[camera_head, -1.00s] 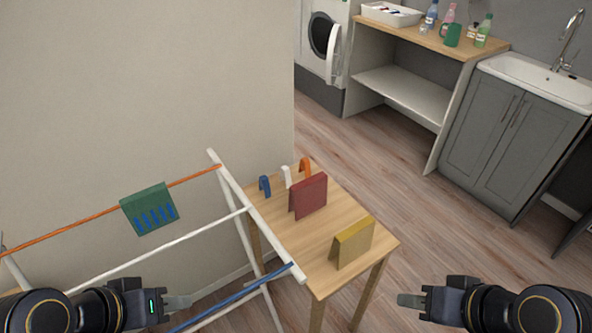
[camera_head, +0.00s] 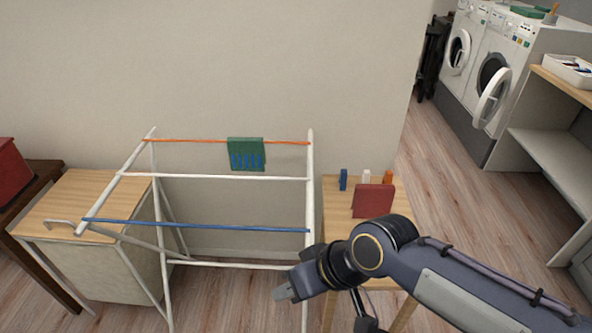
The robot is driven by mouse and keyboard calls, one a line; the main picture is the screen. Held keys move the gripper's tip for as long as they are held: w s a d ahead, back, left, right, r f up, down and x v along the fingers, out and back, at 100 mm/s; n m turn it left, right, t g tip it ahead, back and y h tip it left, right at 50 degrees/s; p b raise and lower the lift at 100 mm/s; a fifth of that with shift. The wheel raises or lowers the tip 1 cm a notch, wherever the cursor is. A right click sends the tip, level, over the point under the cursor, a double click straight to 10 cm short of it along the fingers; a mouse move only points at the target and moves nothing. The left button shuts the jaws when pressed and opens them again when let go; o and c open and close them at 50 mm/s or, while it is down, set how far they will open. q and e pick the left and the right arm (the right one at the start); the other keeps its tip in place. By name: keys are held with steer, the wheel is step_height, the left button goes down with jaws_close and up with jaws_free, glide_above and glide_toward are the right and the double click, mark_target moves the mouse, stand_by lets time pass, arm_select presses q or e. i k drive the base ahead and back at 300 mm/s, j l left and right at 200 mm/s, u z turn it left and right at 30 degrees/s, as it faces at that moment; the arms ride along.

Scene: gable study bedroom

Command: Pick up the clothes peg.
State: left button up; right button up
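Three small upright peg-like pieces stand in a row at the back of a small wooden table (camera_head: 336,217): a blue one (camera_head: 343,180), a white one (camera_head: 366,177) and an orange one (camera_head: 388,177). They look like clothes pegs, but are too small to be sure. My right gripper (camera_head: 284,293) is left of and nearer than the table, low in front of the drying rack, well apart from the pegs. Its fingers are seen edge-on, so their opening does not show. My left gripper is out of view.
A dark red folded piece (camera_head: 373,201) stands just in front of the pegs. The white drying rack (camera_head: 309,200) is left of the table, with a green cloth (camera_head: 246,154) on its orange rail. A lidded hamper (camera_head: 100,265) stands left. Washing machines (camera_head: 492,70) are at the back right.

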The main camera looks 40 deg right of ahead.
mark_target(387, 176)
steer(key=k+l+u, duration=0.2)
steer(key=u, duration=0.3)
steer(key=k+l+u, duration=0.25)
steer(key=u, duration=0.2)
steer(key=k+l+u, duration=0.1)
steer(key=k+u, duration=0.15)
steer(key=u, duration=0.25)
steer(key=k+u, duration=0.25)
steer(key=u, duration=0.2)
steer(key=k+l+u, duration=0.1)
steer(key=k+l, duration=0.15)
steer(key=k, duration=0.25)
steer(key=k+l, duration=0.2)
steer(key=k, duration=0.25)
steer(key=k+l+z, duration=0.15)
steer(key=l, duration=0.45)
steer(key=k+l+z, duration=0.2)
steer(key=l, duration=0.35)
steer(key=l+z, duration=0.15)
steer(key=l, duration=0.45)
